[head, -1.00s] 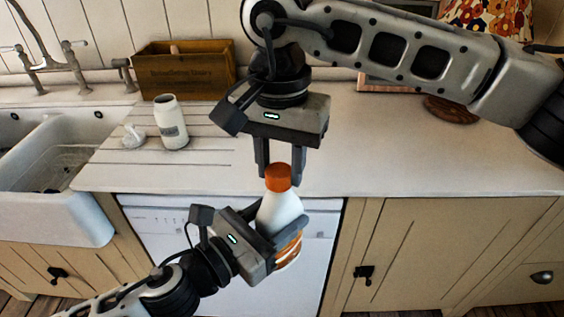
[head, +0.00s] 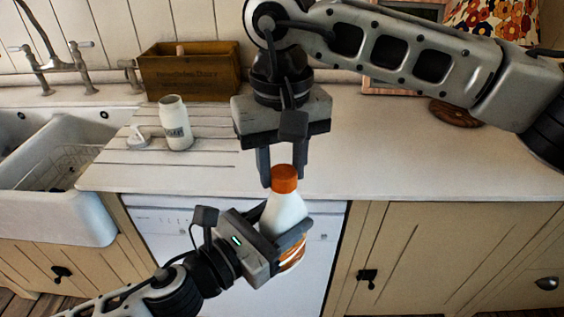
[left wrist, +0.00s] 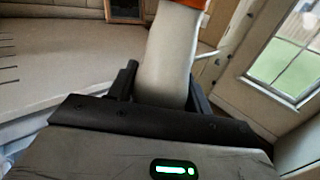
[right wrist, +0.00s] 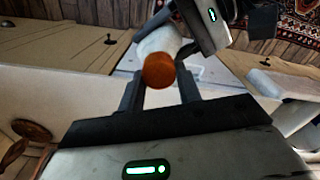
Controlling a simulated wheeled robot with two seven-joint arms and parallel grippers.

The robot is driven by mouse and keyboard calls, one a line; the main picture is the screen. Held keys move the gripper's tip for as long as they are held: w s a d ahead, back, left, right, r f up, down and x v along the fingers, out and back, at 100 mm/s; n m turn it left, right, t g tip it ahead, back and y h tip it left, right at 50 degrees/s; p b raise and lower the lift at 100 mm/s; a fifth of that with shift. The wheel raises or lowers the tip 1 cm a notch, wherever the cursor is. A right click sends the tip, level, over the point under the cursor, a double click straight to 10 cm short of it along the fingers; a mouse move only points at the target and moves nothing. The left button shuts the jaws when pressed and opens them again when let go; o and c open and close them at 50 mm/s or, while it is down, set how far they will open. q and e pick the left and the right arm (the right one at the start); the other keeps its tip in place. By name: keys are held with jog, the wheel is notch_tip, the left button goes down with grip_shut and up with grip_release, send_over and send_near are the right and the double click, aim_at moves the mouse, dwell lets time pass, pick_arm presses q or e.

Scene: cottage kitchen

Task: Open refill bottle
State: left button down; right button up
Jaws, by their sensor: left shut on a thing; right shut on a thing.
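The refill bottle (head: 285,214) is white with an orange cap (head: 284,180) and an orange-and-white label low down. It is held slightly tilted in front of the counter edge. My left gripper (head: 283,229) is shut on the bottle's body; in the left wrist view the white body (left wrist: 165,68) stands between its fingers. My right gripper (head: 283,175) points down from above and is shut on the cap. In the right wrist view the cap (right wrist: 159,71) lies between the fingertips, still against the bottle. An open white jar (head: 175,125) with a label stands on the counter.
A small white pump-like piece (head: 138,138) lies beside the jar. A wooden box (head: 190,72) stands behind them, and the sink (head: 55,190) is at the left. The counter (head: 400,165) right of my grippers is mostly clear. A white appliance front (head: 170,235) is below.

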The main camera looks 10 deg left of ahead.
jog(key=shift+w+r, duration=0.1)
jog(key=shift+r, duration=0.2)
jog(key=shift+r, duration=0.9)
